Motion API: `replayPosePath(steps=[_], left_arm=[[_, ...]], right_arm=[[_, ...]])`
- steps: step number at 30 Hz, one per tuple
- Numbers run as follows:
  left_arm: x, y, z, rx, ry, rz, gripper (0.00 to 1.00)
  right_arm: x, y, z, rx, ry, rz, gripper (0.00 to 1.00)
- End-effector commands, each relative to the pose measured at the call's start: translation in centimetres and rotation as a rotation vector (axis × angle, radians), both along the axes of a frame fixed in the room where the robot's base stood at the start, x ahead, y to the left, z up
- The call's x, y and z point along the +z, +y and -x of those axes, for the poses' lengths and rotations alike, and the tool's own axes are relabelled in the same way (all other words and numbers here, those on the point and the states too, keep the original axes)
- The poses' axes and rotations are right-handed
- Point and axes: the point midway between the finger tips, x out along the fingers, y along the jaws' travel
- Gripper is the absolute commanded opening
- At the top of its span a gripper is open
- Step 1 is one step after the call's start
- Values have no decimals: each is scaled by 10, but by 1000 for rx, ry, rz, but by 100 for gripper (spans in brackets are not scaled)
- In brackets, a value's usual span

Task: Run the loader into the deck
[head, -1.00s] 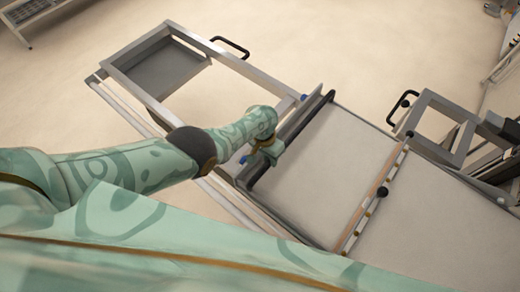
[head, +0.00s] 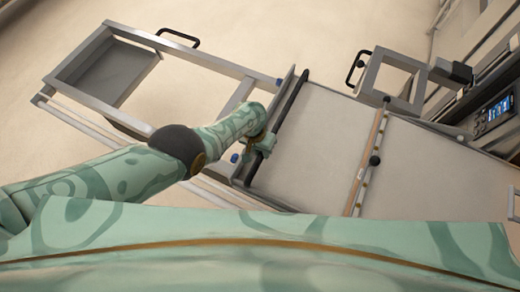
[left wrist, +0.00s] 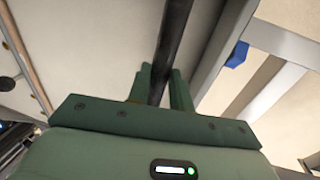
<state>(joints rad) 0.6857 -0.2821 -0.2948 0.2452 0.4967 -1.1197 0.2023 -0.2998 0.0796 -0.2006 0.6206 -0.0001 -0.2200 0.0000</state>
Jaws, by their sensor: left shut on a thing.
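The loader is a long metal frame with a pale belt (head: 325,135) and a black push bar (head: 291,108) across its near-left end. My left gripper (head: 262,145) is at the lower part of this bar and is shut on it. In the left wrist view the black bar (left wrist: 168,40) runs between the fingers of my left gripper (left wrist: 160,88). A wooden rail with a black knob (head: 374,160) crosses the belt farther right. The deck oven (head: 490,110) is at the right edge; its deck mouth cannot be made out. My right gripper is not in view.
The loader's open frame (head: 180,43) reaches left, with a grey tray (head: 112,72) and a black handle (head: 180,37). A second metal frame with a black handle (head: 357,68) stands near the oven. Pale floor (head: 290,30) is clear behind the loader.

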Motion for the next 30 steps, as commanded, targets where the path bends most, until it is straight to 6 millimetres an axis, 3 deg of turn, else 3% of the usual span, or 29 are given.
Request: replayPosePath(steps=[1,3,14,17,30], left_arm=[[1,-7,1,3,0,14,30],[1,-7,1,2,0,13,43],[8,-2,0,2,0,7,43],[24,0,-1,2,-1,6,43],[126,17,-8,1,0,7,43]], right_arm=[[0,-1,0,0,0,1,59],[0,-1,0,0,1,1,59],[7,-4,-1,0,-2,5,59],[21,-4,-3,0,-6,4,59],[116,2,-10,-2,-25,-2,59]])
